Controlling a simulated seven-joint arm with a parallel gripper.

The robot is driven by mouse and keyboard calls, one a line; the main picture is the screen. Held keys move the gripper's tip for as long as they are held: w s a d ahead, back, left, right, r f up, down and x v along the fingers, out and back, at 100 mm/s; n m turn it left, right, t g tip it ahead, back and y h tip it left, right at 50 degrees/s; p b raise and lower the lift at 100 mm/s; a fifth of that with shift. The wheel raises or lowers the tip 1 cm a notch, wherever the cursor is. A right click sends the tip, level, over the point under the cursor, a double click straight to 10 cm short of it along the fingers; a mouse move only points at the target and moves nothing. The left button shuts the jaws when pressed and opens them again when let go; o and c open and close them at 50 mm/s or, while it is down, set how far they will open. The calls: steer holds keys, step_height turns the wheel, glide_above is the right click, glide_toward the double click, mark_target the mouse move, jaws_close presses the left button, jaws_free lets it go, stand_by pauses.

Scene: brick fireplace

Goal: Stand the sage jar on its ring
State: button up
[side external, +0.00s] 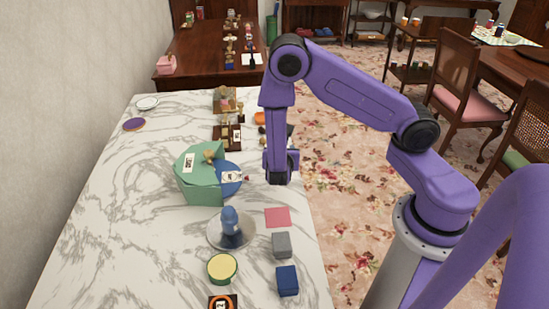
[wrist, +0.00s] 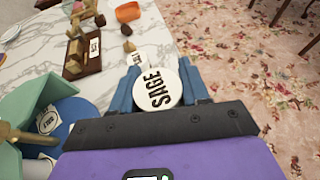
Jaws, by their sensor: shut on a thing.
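In the wrist view my gripper (wrist: 160,92) is shut on the sage jar (wrist: 158,88), whose round white top reads SAGE. The blue fingers lie on either side of it. In the side view my gripper (side external: 279,178) points down near the right edge of the marble table, beside the green box, and I cannot make out the jar there. A dark square with an orange ring (side external: 222,303) is cut off at the bottom of the side view. I cannot tell whether it is the sage jar's ring. Whether the jar touches the table is hidden.
The green box (side external: 197,182) and a blue disc (side external: 229,188) with a label stand left of my gripper. A pink square (side external: 277,217), a grey cube (side external: 282,245) and a blue cube (side external: 287,281) lie in front. A labelled wooden stand (wrist: 84,55) is beyond.

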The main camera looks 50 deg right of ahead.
steer(key=s+a+r, duration=0.1)
steer(key=s+r, duration=0.4)
steer(key=s, duration=0.4)
steer(key=w+a+r+n+t+y, duration=0.2)
steer(key=w+r+n+y, duration=0.1)
steer(key=r, duration=0.4)
steer(key=w+a+r+n+t+y, duration=0.3)
steer(key=w+r+n+y, duration=0.1)
steer(key=w+r, duration=0.3)
steer(key=shift+n, duration=0.4)
steer(key=s+a+f+n+y, duration=0.2)
steer(key=a+f, duration=0.3)
steer(key=a, duration=0.3)
steer(key=s+a+f+n+t+y, duration=0.1)
steer(key=s+a+f+y, duration=0.1)
steer(key=a+f, duration=0.35)
steer(key=s+a+f+n+y, duration=0.2)
steer(key=a+f, duration=0.2)
steer(key=a, duration=0.5)
glide_above(176, 242)
steer(key=f, duration=0.8)
steer(key=shift+s+d+f, duration=0.15)
steer(key=shift+s+f, duration=0.05)
steer(key=shift+f, duration=0.15)
steer(key=shift+w+f, duration=0.15)
steer(key=shift+f, duration=0.8)
steer(key=shift+w+f, duration=0.1)
steer(key=shift+f, duration=0.8)
steer(key=shift+f, duration=0.15)
